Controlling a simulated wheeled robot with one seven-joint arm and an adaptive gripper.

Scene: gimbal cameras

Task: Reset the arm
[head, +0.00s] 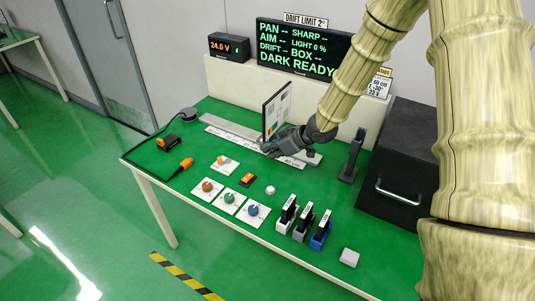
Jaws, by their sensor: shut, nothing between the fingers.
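My arm (350,82), with a bamboo-like surface, reaches in from the upper right of the head view. My dark gripper (268,152) is over the middle of the green table (178,228). It is shut with nothing in it, and its fingertips point left. It is beside the upright chart panel (277,108), near the grey rail (231,132). I cannot tell whether it touches either. The forearm hides part of the back of the table.
Three knobs on white cards (229,198) and three upright slotted holders (303,224) stand at the front. A dark box with a handle (400,165) and a dark stand (352,155) are at right. A black display (303,48) stands behind. Orange-and-black plugs (180,168) lie left.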

